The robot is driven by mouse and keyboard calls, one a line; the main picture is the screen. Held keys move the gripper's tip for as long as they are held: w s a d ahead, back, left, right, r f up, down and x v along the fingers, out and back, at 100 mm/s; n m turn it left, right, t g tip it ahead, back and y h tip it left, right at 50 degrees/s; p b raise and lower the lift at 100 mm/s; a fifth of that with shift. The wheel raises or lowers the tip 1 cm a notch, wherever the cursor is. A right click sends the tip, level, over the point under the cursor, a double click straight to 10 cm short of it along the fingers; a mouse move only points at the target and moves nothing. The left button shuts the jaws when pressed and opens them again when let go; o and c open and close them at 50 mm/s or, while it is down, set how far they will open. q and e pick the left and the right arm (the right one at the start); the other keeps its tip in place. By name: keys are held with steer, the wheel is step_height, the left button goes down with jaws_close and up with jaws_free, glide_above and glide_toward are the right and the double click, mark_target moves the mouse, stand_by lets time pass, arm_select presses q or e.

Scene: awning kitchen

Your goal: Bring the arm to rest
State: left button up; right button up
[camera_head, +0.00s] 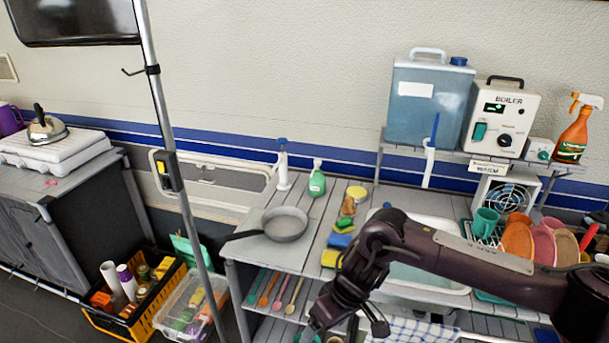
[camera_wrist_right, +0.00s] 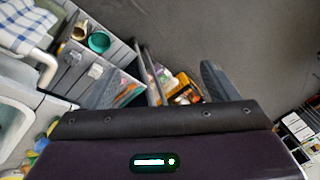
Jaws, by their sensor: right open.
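My right arm (camera_head: 470,262) reaches in from the right in the head view, across the front of the sink counter. Its gripper (camera_head: 348,325) points down at the counter's front edge. In the right wrist view the two fingers of the right gripper (camera_wrist_right: 160,85) stand wide apart with nothing held between them. Beyond the fingers are the floor and shelf items. My left arm and gripper are in neither view.
A frying pan (camera_head: 285,224) sits on the counter (camera_head: 255,250), left of the sink (camera_head: 425,275). An upright pole (camera_head: 178,165) stands left of the counter. A yellow crate (camera_head: 125,322) and a clear bin (camera_head: 188,312) are on the floor. A checked towel (camera_head: 415,331) hangs in front.

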steer(key=w+a+f+t+y, duration=0.2)
steer(key=w+a+f+y, duration=0.3)
steer(key=a+f, duration=0.35)
steer(key=s+d+f+m+t+h, duration=0.1)
steer(key=s+d+f, duration=0.15)
steer(key=f, duration=0.45)
steer(key=s+d+f+m+t, duration=0.1)
steer(key=d+f+m, duration=0.1)
steer(key=d+f, duration=0.35)
steer(key=s+d+f+m+t+h, duration=0.1)
steer(key=s+d+f+t, duration=0.1)
steer(key=f, duration=0.7)
steer(key=s+d+f+m+g+h, duration=0.1)
steer(key=s+d+f+h, duration=0.1)
steer(key=s+d+f, duration=0.45)
steer(key=s+d+f+g+h, duration=0.15)
steer(key=s+d+f, duration=0.25)
steer(key=s+f, duration=0.5)
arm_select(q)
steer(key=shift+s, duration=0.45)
arm_select(e)
steer(key=s+d+f+g+h, duration=0.1)
steer(key=s+d, duration=0.2)
steer(key=s, duration=0.8)
steer(key=s+d+f+g+h, duration=0.1)
steer(key=s+d+f+h, duration=0.1)
steer(key=s, duration=0.9)
steer(key=shift+d+f, duration=0.2)
steer(key=shift+d, duration=0.7)
steer(key=shift+g, duration=0.25)
